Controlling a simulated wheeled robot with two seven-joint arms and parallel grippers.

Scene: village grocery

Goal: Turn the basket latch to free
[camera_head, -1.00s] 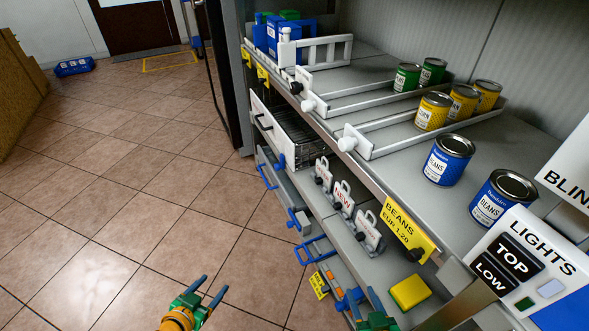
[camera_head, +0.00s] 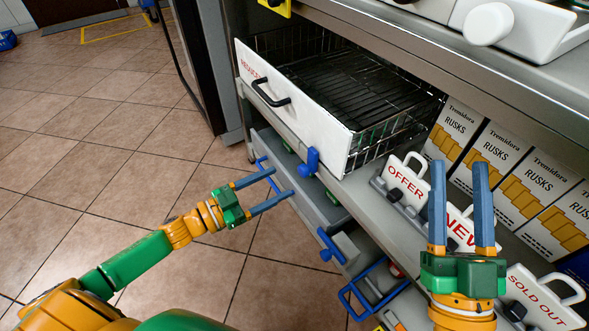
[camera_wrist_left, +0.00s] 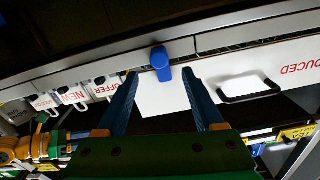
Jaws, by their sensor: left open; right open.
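The wire basket (camera_head: 392,135) sits in the shelf bay behind a white front panel (camera_head: 300,115) with a black handle (camera_head: 270,93). A blue latch (camera_head: 310,160) is at the panel's lower right corner in the head view. In the left wrist view the latch (camera_wrist_left: 160,62) stands on the shelf edge, its lower end overlapping the white panel. My left gripper (camera_head: 281,183) is open and empty, below and left of the latch; its fingers (camera_wrist_left: 164,88) straddle the latch's line in the wrist view, apart from it. My right gripper (camera_head: 459,168) is open and empty before the signs.
Small white signs, including OFFER (camera_head: 404,184) and SOLD OUT (camera_head: 540,298), stand along the lower shelf before rusks boxes (camera_head: 497,165).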

